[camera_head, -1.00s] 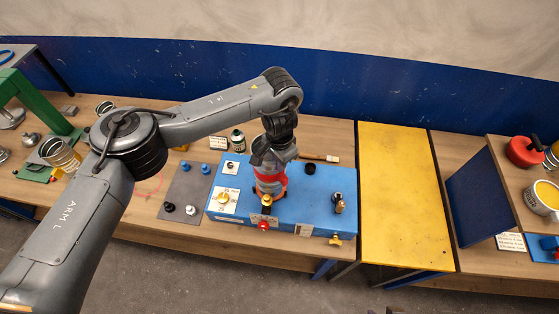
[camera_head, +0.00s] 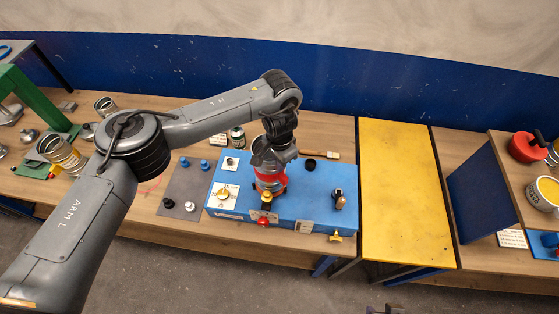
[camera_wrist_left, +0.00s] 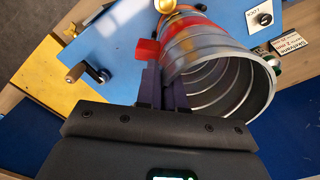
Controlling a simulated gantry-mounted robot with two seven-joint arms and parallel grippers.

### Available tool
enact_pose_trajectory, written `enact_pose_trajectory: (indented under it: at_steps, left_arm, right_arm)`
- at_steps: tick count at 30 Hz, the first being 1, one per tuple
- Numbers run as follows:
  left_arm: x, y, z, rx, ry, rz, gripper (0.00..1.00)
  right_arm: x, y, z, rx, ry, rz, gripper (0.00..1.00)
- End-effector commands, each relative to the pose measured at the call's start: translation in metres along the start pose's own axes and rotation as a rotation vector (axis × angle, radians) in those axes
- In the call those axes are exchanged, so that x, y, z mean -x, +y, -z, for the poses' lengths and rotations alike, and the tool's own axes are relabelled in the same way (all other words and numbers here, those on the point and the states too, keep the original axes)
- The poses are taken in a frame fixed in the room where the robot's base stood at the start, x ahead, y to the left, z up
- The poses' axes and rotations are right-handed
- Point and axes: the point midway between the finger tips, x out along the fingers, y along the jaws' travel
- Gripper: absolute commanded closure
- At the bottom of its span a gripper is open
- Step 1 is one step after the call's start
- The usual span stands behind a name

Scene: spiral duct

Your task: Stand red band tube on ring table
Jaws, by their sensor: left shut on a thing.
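The red band tube (camera_head: 268,172) is a grey metal spiral tube with a red band, at the blue box in the head view. In the left wrist view the tube (camera_wrist_left: 240,75) shows its open end and ribbed inside. My left gripper (camera_wrist_left: 165,90) is shut on its wall, beside the red part. In the head view this gripper (camera_head: 272,152) is above the box, partly covering the tube. Whether the tube's foot touches the box is hidden. A faint red ring mark (camera_head: 152,184) lies on the wooden table, partly behind my arm. Only a dark tip of what may be my right gripper (camera_head: 385,309) shows.
The blue box (camera_head: 310,185) carries a brass knob (camera_head: 222,194), a red knob (camera_head: 263,222) and a crank (camera_head: 339,199). A grey mat (camera_head: 185,188) with several small pegs lies left. The yellow panel (camera_head: 400,190) at right is clear. Cans stand at both sides.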

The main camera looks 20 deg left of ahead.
Motion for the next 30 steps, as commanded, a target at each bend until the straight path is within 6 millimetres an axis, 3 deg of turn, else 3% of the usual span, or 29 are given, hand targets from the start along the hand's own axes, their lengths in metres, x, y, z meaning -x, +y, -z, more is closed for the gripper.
enact_pose_trajectory:
  at_steps: [30]
  left_arm:
    - [-0.025, 0.000, 0.000, 0.000, 0.001, 0.000, 1.00]
  right_arm:
    - [-0.011, 0.000, -0.004, 0.001, 0.000, -0.001, 0.57]
